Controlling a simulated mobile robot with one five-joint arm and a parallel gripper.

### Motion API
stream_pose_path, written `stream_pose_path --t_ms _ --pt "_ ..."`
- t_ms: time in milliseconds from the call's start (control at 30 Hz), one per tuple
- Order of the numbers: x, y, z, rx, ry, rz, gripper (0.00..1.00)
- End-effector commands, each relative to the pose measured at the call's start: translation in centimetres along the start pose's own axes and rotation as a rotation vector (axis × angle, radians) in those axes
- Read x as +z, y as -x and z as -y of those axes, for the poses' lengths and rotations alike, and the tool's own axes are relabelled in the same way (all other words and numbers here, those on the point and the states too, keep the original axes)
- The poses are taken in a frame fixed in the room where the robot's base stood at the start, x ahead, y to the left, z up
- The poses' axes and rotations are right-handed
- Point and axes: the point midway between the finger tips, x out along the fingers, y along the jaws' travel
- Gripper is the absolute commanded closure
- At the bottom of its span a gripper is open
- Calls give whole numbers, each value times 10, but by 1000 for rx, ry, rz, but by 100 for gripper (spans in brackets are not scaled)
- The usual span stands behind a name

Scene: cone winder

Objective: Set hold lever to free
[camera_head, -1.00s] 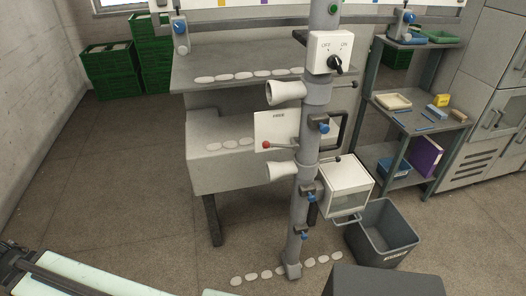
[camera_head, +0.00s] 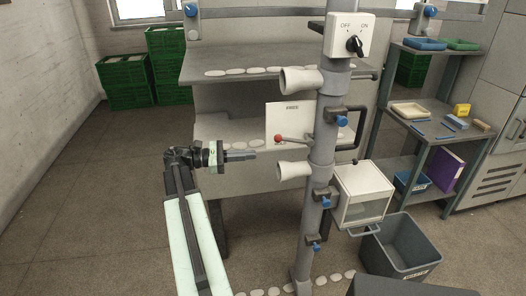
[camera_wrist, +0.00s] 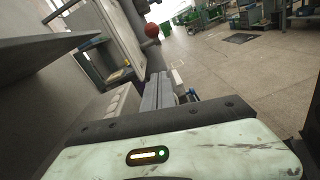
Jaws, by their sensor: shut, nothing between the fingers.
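The lever with a red ball knob (camera_head: 279,138) sticks out to the left from the grey upright pole (camera_head: 318,165). Its rod is roughly level in front of a white plate (camera_head: 287,112) whose small dark print I cannot read. The red knob also shows in the wrist view (camera_wrist: 151,30), beyond the fingers. My gripper (camera_head: 255,154) is shut and empty, pointing right. In the head view its tips appear a little left of and below the red knob, apart from it. In the wrist view the shut fingers (camera_wrist: 159,90) point up the picture toward the knob.
White funnel-like cones (camera_head: 293,170) jut from the pole above and below the lever. A white OFF/ON switch box (camera_head: 349,36) sits higher. A grey shelf unit (camera_head: 235,74) stands behind. A white box (camera_head: 362,194) and grey bin (camera_head: 401,246) are at right. Floor at left is clear.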

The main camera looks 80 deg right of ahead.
Motion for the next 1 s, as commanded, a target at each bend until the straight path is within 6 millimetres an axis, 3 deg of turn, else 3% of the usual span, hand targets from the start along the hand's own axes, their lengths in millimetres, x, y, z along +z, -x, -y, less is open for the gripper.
stream_pose_path --t_ms 433,500,600,1000 --pt "0 -93 1 -1 -1 -2 100" --pt "23 -93 -1 2 -1 -2 100" --pt "34 -96 -1 2 -1 -3 100" --pt "38 -98 0 3 -1 -3 100"
